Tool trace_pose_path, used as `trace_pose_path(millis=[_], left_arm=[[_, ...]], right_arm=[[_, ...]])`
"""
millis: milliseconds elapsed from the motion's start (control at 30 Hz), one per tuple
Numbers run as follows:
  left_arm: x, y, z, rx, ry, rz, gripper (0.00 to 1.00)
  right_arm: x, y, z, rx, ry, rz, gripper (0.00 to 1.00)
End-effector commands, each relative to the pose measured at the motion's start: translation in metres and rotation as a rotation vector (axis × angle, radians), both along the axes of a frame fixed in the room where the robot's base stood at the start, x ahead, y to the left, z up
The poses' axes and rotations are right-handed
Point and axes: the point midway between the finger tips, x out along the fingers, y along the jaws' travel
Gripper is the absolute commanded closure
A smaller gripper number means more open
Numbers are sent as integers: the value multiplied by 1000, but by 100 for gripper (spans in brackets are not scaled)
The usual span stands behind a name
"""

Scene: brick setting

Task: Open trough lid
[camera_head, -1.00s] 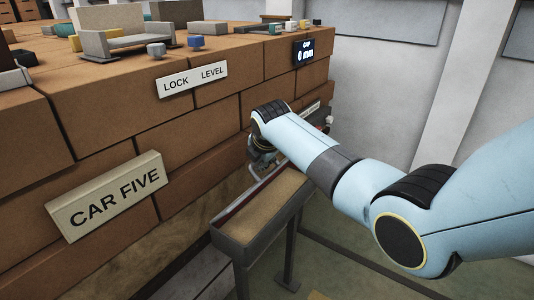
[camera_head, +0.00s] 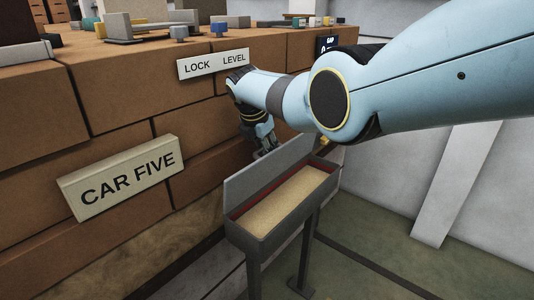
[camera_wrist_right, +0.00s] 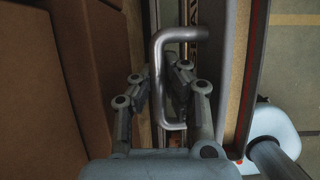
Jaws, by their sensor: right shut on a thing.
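The trough (camera_head: 278,230) is a long grey box on legs beside the brick wall, with sandy material (camera_head: 290,200) inside. Its grey lid (camera_head: 262,170) stands raised along the wall side, and the sandy inside is exposed. My right gripper (camera_head: 264,148) is at the lid's upper edge, partly hidden by the lid and my arm. In the right wrist view, my right gripper (camera_wrist_right: 158,95) is shut on the silver U-shaped lid handle (camera_wrist_right: 158,62), which runs between its fingers. My left gripper is not in view.
The brick wall (camera_head: 110,90) rises close behind the lid, with a "CAR FIVE" sign (camera_head: 122,177) and a "LOCK LEVEL" sign (camera_head: 213,64). Small blocks sit on top. Open floor (camera_head: 385,255) lies right of the trough.

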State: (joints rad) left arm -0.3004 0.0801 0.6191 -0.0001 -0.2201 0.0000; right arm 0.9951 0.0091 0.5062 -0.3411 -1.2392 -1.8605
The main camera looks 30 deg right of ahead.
Motion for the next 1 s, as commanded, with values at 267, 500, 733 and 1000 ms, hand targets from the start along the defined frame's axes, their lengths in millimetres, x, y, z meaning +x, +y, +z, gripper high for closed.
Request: trace_pose_path(millis=[267,500,733,1000], left_arm=[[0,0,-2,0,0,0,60],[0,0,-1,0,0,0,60],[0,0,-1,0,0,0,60],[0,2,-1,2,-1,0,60]], right_arm=[[3,-1,3,-2,-7,2,100],[3,-1,3,-2,-8,1,100],[3,0,2,-1,-6,1,64],[2,0,1,0,-3,0,64]])
